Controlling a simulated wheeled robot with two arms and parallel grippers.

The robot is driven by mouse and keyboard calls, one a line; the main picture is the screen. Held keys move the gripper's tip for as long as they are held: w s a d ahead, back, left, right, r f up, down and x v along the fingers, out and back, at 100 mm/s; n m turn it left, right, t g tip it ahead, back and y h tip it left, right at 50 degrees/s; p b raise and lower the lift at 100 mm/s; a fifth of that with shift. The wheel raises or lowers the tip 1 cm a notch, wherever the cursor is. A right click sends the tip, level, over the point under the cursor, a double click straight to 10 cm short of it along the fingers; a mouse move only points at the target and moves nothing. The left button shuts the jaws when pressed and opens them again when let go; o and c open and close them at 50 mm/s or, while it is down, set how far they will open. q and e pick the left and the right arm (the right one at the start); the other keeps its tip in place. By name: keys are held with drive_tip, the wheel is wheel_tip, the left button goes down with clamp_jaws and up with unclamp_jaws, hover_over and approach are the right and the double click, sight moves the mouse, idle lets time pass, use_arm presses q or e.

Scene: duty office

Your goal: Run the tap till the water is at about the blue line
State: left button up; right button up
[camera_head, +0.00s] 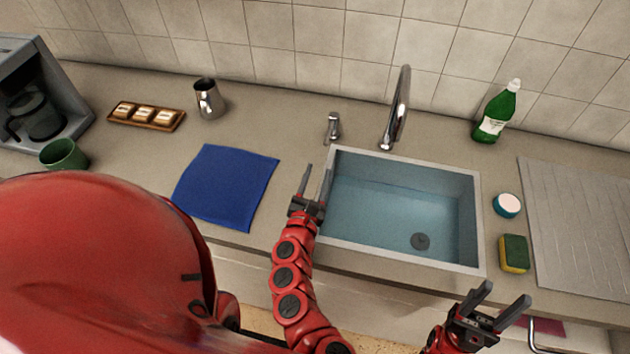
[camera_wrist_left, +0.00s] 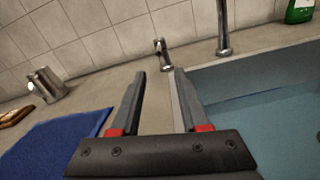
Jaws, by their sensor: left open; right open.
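The sink (camera_head: 335,157) is a grey rectangular basin holding clear bluish water (camera_head: 390,205), with a dark drain (camera_head: 420,241) visible through it. I cannot make out a separate blue line on its walls. The curved chrome spout (camera_head: 398,110) stands behind the sink; no stream shows from it. The small metal tap handle (camera_head: 333,127) is upright to its left and also shows in the left wrist view (camera_wrist_left: 162,54). My left gripper (camera_head: 317,171) is open and empty at the sink's left rim, short of the handle. My right gripper (camera_head: 506,292) is open and empty before the sink's front right corner.
A blue cloth (camera_head: 226,186) lies left of the sink. A metal jug (camera_head: 209,98), a wooden tray (camera_head: 147,115), a green mug (camera_head: 64,154) and a coffee maker (camera_head: 40,100) stand farther left. A green bottle (camera_head: 496,113), a round tub (camera_head: 507,205) and a sponge (camera_head: 514,253) are at right.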

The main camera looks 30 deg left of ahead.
use_arm(q)
drive_tip(key=shift+v, duration=0.95)
